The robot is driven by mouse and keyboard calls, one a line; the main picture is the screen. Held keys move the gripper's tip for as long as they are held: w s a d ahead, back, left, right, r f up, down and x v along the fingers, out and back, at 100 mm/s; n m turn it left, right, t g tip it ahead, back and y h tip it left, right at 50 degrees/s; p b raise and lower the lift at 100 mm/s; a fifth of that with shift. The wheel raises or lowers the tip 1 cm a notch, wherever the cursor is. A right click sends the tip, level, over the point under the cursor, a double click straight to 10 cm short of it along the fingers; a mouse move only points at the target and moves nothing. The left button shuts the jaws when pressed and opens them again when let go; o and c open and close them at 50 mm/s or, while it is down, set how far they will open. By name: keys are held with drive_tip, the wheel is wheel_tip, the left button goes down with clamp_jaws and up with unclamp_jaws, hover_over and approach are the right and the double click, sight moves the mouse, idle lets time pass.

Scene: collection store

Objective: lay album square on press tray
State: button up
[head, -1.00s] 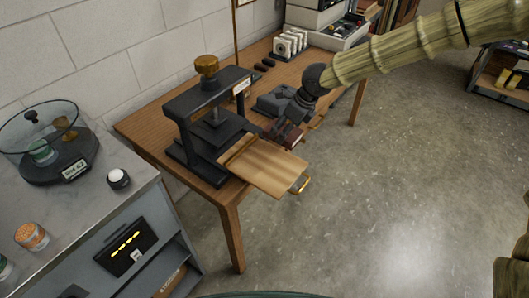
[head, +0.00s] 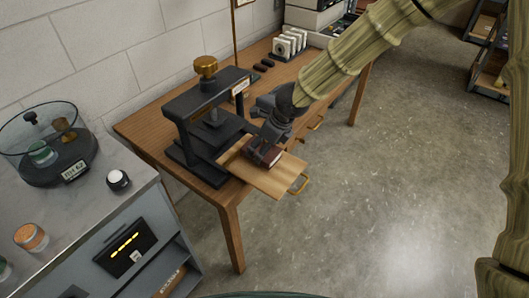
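The press tray (head: 270,186) is a light wooden board with a brass handle, drawn out of the black press (head: 207,115) and reaching past the table's front edge. The album (head: 263,153) is a small dark red-brown book at the rear part of the tray. My gripper (head: 268,141) is right above the album, at its far side, pointing down. The fingers are dark and small, and partly hidden by the wrist, so whether they still grip the album is unclear. I cannot tell whether the album rests fully on the tray or is just above it.
The press with its brass knob stands behind the tray on the wooden table (head: 158,128). A grey counter (head: 100,212) with a glass-walled device (head: 44,145) and jars is at left. White holders (head: 289,44) stand at the back. The floor at right is clear.

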drive_tip(key=shift+f, duration=1.5)
drive_tip(key=shift+f, duration=0.15)
drive_tip(key=o, duration=1)
drive_tip(key=shift+v, duration=6.15)
